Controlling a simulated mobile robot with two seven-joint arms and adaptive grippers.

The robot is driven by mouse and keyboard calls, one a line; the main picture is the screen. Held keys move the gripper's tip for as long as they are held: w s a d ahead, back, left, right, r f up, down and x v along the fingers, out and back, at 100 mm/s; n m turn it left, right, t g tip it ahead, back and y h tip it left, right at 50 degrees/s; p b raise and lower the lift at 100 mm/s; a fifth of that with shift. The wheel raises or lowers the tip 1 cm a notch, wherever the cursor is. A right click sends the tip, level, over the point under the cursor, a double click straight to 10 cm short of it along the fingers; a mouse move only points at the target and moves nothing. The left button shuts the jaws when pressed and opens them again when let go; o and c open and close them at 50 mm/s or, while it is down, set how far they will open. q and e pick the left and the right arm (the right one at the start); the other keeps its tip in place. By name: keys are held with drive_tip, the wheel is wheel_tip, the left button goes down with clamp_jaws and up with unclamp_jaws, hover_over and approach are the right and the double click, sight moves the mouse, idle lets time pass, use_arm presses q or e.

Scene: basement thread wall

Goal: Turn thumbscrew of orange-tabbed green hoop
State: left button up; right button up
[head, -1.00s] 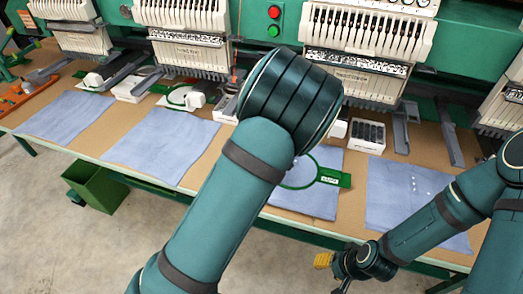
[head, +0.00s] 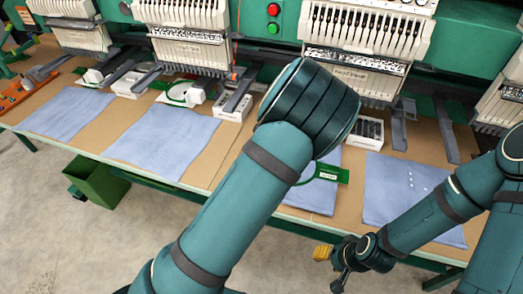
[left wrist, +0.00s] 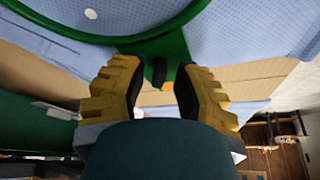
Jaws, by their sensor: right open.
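In the head view a green hoop with a labelled bracket (head: 331,173) lies on blue cloth, mostly hidden behind my left arm. In the left wrist view a green hoop (left wrist: 172,44) curves across the top. A dark upright piece (left wrist: 158,72), perhaps its thumbscrew, stands between the yellow fingers of my left gripper (left wrist: 158,85). These fingers are apart, with a gap on both sides of it. A small orange patch shows just below. In the head view my left gripper is hidden by its own arm. My right gripper (head: 328,267) is open and empty, below the table's front edge.
Embroidery machine heads (head: 368,40) line the back of the brown table. Blue cloths (head: 165,140) lie along its front. A grey-slotted box (head: 369,132) stands right of my left arm. A green bin (head: 98,184) is under the table. The floor at lower left is clear.

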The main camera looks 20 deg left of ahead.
use_arm(q)
drive_tip(key=shift+o, duration=0.2)
drive_tip(key=shift+r, duration=0.1)
drive_tip(key=v, duration=0.4)
drive_tip(key=shift+d+r, duration=0.15)
drive_tip(key=shift+r, duration=0.1)
drive_tip(key=s+d, duration=0.2)
drive_tip(key=d, duration=0.1)
drive_tip(key=s+d, duration=0.2)
drive_tip(key=d, duration=0.1)
drive_tip(key=s+d, duration=0.2)
drive_tip(key=d, duration=0.2)
drive_tip(key=shift+s+d+r, duration=0.1)
drive_tip(key=shift+s+r, duration=0.05)
drive_tip(key=shift+s, duration=0.1)
